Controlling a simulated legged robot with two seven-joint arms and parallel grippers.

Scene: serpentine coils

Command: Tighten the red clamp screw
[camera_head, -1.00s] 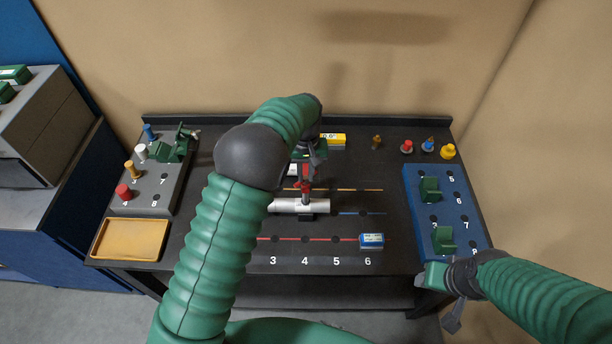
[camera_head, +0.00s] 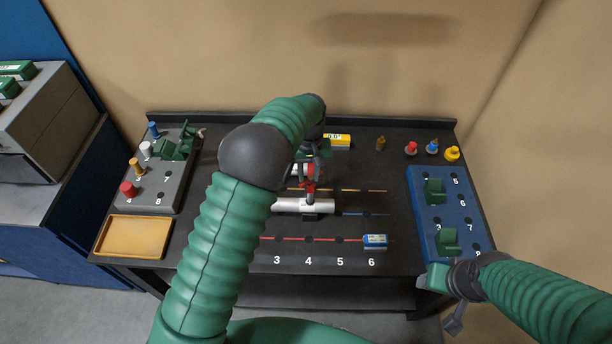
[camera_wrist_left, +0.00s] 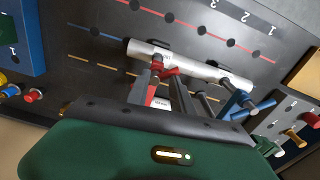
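The red clamp (camera_head: 309,187) stands on a white tube (camera_head: 290,205) in the middle of the table. It also shows in the left wrist view (camera_wrist_left: 168,72), with the tube (camera_wrist_left: 195,63) beyond it. My left gripper (camera_head: 309,168) is right above the red clamp. In the left wrist view its dark fingers (camera_wrist_left: 162,88) reach down on either side of the clamp's red upper part. I cannot tell whether they grip it. My right gripper (camera_head: 454,315) is at the table's front right edge, away from the clamp; its opening is unclear.
A blue clamp part (camera_wrist_left: 238,103) is near the tube's other end. A blue-white box (camera_head: 375,241) lies at the front. A blue block (camera_head: 423,213) stands right; a grey block (camera_head: 170,192) and a yellow tray (camera_head: 133,237) stand left. Several coloured knobs (camera_head: 411,149) line the back right.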

